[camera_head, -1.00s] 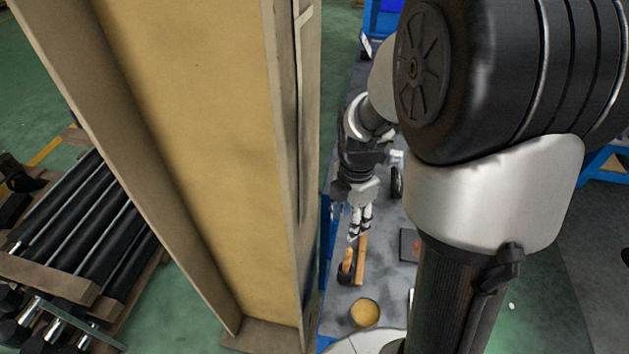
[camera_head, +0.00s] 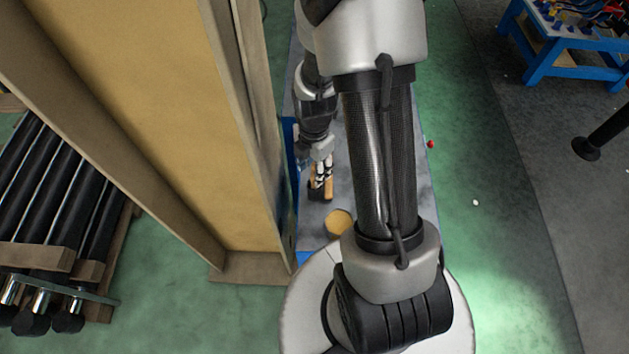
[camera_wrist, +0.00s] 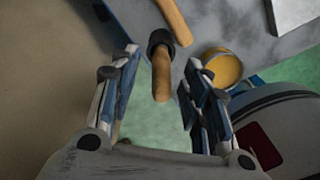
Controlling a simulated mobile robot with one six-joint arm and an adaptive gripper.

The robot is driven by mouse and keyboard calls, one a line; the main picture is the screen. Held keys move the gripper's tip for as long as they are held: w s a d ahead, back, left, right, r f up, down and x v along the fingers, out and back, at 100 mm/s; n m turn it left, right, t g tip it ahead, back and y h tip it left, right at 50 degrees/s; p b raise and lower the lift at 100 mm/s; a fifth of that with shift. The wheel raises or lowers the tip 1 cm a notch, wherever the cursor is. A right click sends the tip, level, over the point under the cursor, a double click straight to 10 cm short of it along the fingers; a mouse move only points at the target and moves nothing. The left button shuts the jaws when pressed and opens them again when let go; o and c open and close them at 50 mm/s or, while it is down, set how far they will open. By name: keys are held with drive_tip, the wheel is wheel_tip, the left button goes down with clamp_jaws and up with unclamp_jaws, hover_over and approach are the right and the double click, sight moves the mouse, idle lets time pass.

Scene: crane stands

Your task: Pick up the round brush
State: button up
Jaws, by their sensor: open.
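The round brush (camera_wrist: 162,77) shows in the wrist view, with a dark round head and a short wooden handle pointing toward my gripper. My gripper (camera_wrist: 161,62) is open, with one finger on each side of the handle in the picture. A gap shows on both sides, and I cannot tell how far the brush is below the fingertips. In the head view my gripper (camera_head: 321,178) is over the brush's dark head (camera_head: 316,191), which it partly hides.
Another wooden handle (camera_wrist: 175,20) lies close beside the brush. A round yellow-topped container (camera_head: 339,222) stands nearer my base on the grey tabletop (camera_head: 312,230). A tall wooden crate panel (camera_head: 150,110) rises close on the left of my arm.

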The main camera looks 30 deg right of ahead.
wheel_tip(320, 180, down, 3)
drive_tip(key=shift+d, duration=0.1)
drive_tip(key=shift+c, duration=0.4)
clamp_jaws()
